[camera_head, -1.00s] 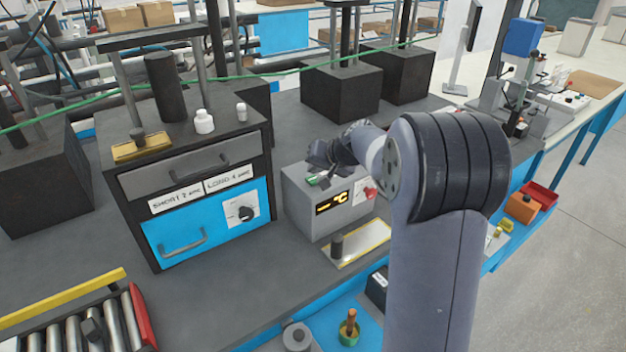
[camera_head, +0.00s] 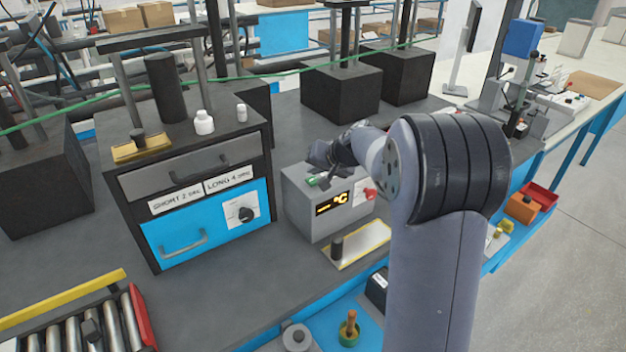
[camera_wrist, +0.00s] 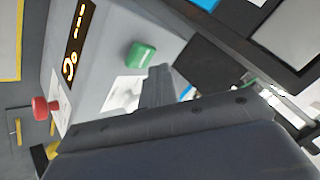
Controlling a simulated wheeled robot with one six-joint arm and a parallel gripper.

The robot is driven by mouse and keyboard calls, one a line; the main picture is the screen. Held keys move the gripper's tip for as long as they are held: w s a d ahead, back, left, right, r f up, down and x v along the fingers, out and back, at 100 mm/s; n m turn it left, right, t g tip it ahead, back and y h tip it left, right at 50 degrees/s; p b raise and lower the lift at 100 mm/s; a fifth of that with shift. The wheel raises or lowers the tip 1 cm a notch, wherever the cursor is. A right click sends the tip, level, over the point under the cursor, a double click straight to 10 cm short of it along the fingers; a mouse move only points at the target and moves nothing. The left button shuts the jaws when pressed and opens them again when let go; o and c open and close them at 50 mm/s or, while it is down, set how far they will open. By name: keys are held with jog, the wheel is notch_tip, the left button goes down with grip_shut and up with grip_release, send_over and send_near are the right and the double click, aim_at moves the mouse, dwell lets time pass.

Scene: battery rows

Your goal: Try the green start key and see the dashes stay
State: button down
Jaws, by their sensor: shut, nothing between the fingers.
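The grey control box (camera_head: 300,208) stands on the bench with a black display (camera_head: 331,203) lit in amber. In the wrist view the display (camera_wrist: 77,42) shows dashes and °C. The green start key (camera_head: 312,181) is on the box's top; it also shows in the wrist view (camera_wrist: 140,55). My gripper (camera_head: 323,166) is shut and empty, just over the box top beside the green key. In the wrist view its fingertips (camera_wrist: 157,74) are close to the key; I cannot tell if they touch it. A red knob (camera_head: 370,191) sits on the box's front.
A furnace-like cabinet (camera_head: 140,200) with a grey drawer, a blue drawer and a dial stands left of the box. A yellow-edged plate (camera_head: 365,240) with a black peg lies in front of the box. A roller conveyor (camera_head: 75,325) is at the front left. Bare bench lies between.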

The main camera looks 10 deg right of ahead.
aim_at(315, 182)
jog(key=shift+f, duration=0.15)
dwell(0.5)
jog(key=shift+f+b, duration=0.3)
jog(key=shift+b, duration=0.35)
jog(key=shift+f+b, duration=0.4)
jog(key=shift+b, duration=0.1)
dwell(0.4)
jog(key=shift+r, duration=0.15)
jog(key=shift+r+p, duration=0.45)
jog(key=shift+r, duration=0.2)
jog(key=shift+r+p, duration=1.7)
jog(key=shift+r, duration=0.9)
jog(key=shift+f, duration=0.1)
